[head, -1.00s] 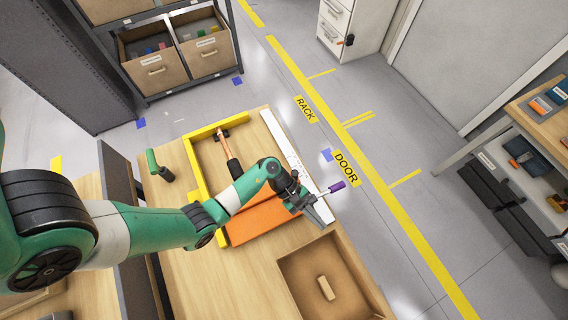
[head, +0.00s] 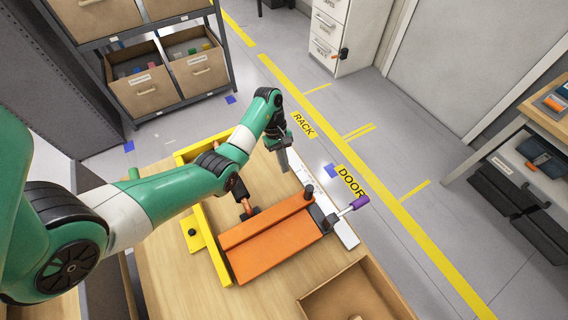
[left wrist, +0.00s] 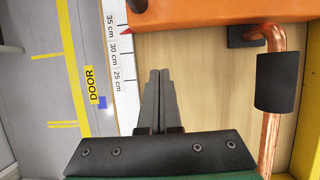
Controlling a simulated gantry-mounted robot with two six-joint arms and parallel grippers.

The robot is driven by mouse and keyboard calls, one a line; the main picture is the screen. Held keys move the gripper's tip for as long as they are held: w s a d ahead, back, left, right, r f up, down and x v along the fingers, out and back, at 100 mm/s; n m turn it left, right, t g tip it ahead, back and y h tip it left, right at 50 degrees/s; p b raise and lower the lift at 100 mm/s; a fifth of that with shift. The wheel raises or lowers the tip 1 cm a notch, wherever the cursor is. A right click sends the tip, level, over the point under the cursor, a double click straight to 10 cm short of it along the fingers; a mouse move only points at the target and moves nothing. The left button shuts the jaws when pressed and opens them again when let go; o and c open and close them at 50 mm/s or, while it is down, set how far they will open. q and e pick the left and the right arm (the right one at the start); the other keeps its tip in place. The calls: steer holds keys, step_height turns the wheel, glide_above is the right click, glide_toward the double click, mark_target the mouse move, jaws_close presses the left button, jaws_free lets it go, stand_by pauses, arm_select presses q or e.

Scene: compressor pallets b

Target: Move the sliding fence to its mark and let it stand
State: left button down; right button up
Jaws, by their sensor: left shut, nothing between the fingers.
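The sliding fence is an orange block (head: 268,240) lying across the wooden bench, with a dark clamp and a purple-tipped lever (head: 359,202) at its right end. Its orange edge also shows at the top of the left wrist view (left wrist: 220,12). A red pointer (left wrist: 126,31) sits by the white scale (left wrist: 117,60), between the 30 and 35 cm labels. My left gripper (head: 285,166) is shut and empty, beyond the fence near the scale; its closed fingers (left wrist: 158,78) point toward the fence, apart from it. My right gripper is not in view.
A copper pipe with a black sleeve (left wrist: 280,80) lies beside the left gripper, inside the yellow frame (head: 218,245). A wooden tray (head: 345,295) is at the bench's near right. A rack with cardboard bins (head: 145,92) stands behind. Bare wood lies under the fingers.

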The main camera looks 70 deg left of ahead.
arm_select(q)
steer(key=x, duration=0.5)
steer(key=shift+w+d+f, duration=0.1)
steer(key=shift+d+f, duration=0.1)
steer(key=shift+d, duration=0.1)
steer(key=shift+w+d+r, duration=0.15)
steer(key=shift+d, duration=1.05)
steer(key=shift+w+d+p, duration=0.1)
steer(key=shift+d+p, duration=0.2)
steer(key=shift+d, duration=0.2)
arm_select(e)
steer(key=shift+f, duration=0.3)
arm_select(q)
steer(key=shift+d+r+p, duration=0.2)
steer(key=shift+d+p, duration=0.05)
steer(key=shift+p, duration=0.4)
steer(key=shift+d, duration=0.2)
steer(key=shift+w+f, duration=0.1)
steer(key=shift+f, duration=0.15)
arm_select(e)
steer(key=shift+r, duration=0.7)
